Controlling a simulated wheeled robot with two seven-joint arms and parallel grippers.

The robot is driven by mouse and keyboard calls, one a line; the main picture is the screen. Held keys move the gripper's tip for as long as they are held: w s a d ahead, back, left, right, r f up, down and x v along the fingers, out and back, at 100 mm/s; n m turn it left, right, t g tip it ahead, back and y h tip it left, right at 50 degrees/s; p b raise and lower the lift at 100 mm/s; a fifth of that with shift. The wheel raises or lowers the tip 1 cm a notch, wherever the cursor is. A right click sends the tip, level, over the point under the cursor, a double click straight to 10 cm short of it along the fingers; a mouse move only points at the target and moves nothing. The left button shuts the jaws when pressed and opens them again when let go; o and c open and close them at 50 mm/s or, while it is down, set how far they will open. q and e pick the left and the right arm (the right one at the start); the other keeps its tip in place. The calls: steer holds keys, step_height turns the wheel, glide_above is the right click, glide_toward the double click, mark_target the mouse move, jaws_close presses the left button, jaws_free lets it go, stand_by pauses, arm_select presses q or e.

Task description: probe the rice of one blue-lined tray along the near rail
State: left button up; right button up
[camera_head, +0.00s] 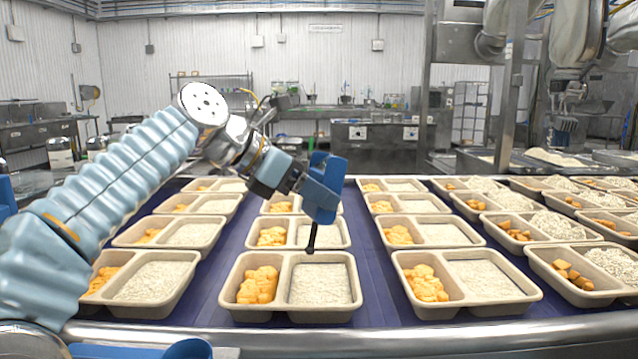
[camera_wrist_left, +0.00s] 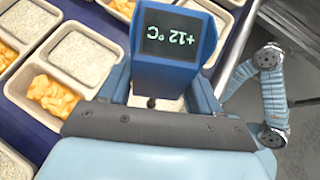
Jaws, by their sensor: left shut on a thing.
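My left gripper (camera_head: 300,183) is shut on a blue probe thermometer (camera_head: 323,188). Its thin dark rod points down, with the tip in line with the far rim of the rice compartment of the front middle tray (camera_head: 278,314). I cannot tell its height over that tray. This beige tray has yellow chunks (camera_head: 258,284) at left and flat white rice (camera_head: 320,284) at right. No blue lining can be made out on it. In the left wrist view, the thermometer's display (camera_wrist_left: 170,38) reads +12 °C, upside down. My right gripper is in neither view.
Rows of similar two-part trays cover the dark blue belt (camera_head: 376,300). Front trays stand left (camera_head: 143,312) and right (camera_head: 470,306). Far-right trays hold heaped rice. The metal near rail (camera_head: 420,335) runs along the front edge. Strips of bare belt separate the rows.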

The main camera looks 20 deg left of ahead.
mark_target(312, 246)
arm_select(q)
steer(key=shift+s+f+b, duration=0.15)
steer(key=shift+f+b, duration=0.3)
steer(key=shift+f, duration=3.95)
stand_by(3.6)
